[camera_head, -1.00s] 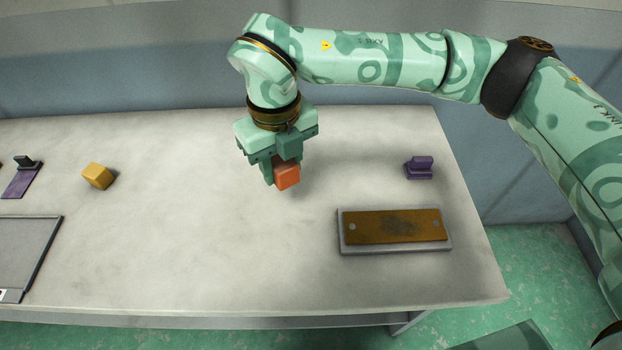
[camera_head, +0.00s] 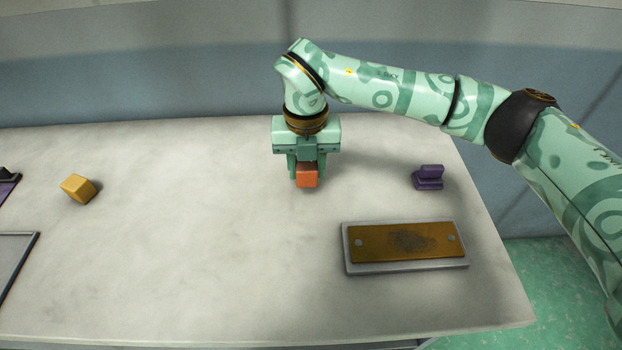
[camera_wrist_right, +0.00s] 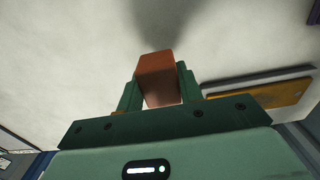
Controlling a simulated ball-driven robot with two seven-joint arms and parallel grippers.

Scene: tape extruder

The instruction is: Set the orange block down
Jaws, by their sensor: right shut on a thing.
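The orange block (camera_head: 307,176) is between the fingers of my right gripper (camera_head: 306,172), over the middle of the white table (camera_head: 220,260). The gripper is shut on the block and points down. In the right wrist view the block (camera_wrist_right: 157,78) sits between the two green fingers (camera_wrist_right: 157,90), with the pale table surface and a shadow beyond it. I cannot tell whether the block touches the table. My left gripper is not in view.
A yellow block (camera_head: 77,188) lies at the left of the table. A purple piece (camera_head: 428,177) stands at the right. A grey tray (camera_head: 405,267) with a brown plate (camera_head: 400,243) lies at the front right. A dark-edged panel (camera_head: 14,262) is at the left edge. The table's middle is clear.

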